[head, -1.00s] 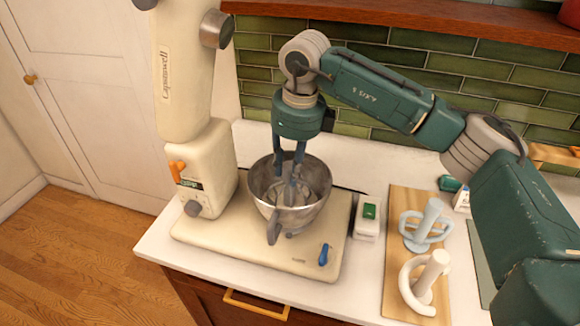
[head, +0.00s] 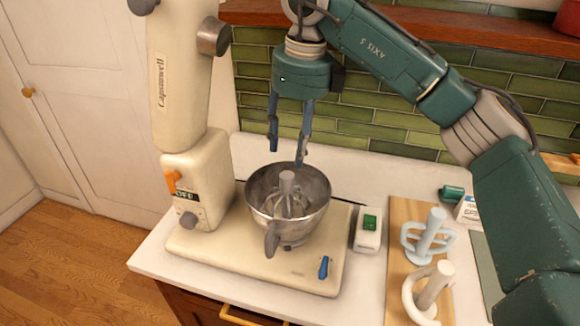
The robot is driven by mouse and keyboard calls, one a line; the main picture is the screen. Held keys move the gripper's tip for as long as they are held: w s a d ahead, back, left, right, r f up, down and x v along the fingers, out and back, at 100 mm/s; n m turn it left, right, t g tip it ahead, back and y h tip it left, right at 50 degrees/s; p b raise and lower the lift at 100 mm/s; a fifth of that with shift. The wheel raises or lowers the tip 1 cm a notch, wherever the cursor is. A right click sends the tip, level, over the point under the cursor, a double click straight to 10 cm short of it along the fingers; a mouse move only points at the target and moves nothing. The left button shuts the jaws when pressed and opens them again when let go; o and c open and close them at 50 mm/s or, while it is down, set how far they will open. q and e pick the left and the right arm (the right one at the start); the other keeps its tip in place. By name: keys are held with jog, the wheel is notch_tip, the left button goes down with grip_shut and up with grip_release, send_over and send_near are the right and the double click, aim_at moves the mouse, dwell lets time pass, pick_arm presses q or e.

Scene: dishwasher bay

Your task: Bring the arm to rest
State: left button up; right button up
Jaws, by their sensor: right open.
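My right gripper (head: 287,150) is open and empty, pointing down above the back of the mixer bowl. My right arm (head: 385,55) reaches in from the right and is raised. The steel bowl (head: 316,213) sits on the cream base of the stand mixer (head: 190,190). A whisk-like attachment (head: 287,192) stands inside the bowl, with its grey stem upward and clear of the gripper fingers. My left gripper is not in view.
A wooden board (head: 397,275) at right holds a pale blue attachment (head: 430,235) and a white hook-shaped attachment (head: 432,290). A small white box with a green switch (head: 368,232) stands beside the mixer. A wooden shelf (head: 440,20) runs above the tiled wall.

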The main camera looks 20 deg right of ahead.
notch_tip(320, 180, up, 2)
jog(key=shift+s+r, duration=0.15)
dwell(0.4)
